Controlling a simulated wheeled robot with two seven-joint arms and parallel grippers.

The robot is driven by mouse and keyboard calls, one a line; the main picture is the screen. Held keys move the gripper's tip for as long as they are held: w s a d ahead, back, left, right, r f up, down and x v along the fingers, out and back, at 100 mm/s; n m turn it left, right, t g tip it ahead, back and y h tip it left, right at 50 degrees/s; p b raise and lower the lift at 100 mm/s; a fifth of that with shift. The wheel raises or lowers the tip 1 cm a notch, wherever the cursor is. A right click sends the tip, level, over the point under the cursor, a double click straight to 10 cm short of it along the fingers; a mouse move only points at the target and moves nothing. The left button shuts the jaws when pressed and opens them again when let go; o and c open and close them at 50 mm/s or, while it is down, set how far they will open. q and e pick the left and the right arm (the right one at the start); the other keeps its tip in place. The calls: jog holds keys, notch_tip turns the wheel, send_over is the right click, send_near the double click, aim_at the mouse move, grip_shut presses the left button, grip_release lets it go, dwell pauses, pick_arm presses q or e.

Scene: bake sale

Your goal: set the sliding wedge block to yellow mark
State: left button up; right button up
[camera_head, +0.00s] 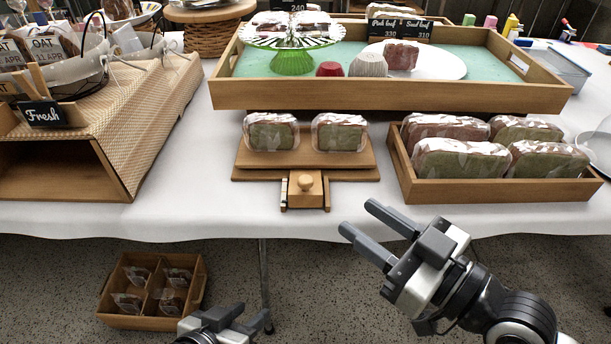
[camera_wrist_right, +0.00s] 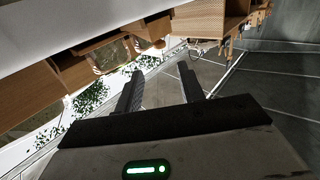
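The sliding wedge block (camera_head: 305,188) is a small wooden block with a round knob on top. It sits in a short guide at the front of a wooden board (camera_head: 250,173), near the table's front edge. I cannot make out a yellow mark; small dark and pale strips flank the block. My right gripper (camera_head: 361,219) is open and empty, in front of the table edge, right of and nearer than the block. Its spread fingers also show in the right wrist view (camera_wrist_right: 160,90). My left gripper (camera_head: 243,315) is low at the bottom edge, partly cut off, fingers apart and empty.
Two wrapped loaves (camera_head: 271,132) stand on the board behind the block. A wooden tray of wrapped loaves (camera_head: 500,192) is to the right. A large tray (camera_head: 390,96) is behind, a wooden stand (camera_head: 130,165) left. A divided crate (camera_head: 150,323) sits lower left, below the table.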

aim_at(311, 183)
jog(key=x, duration=1.2)
grip_shut()
jog(key=shift+d, duration=0.1)
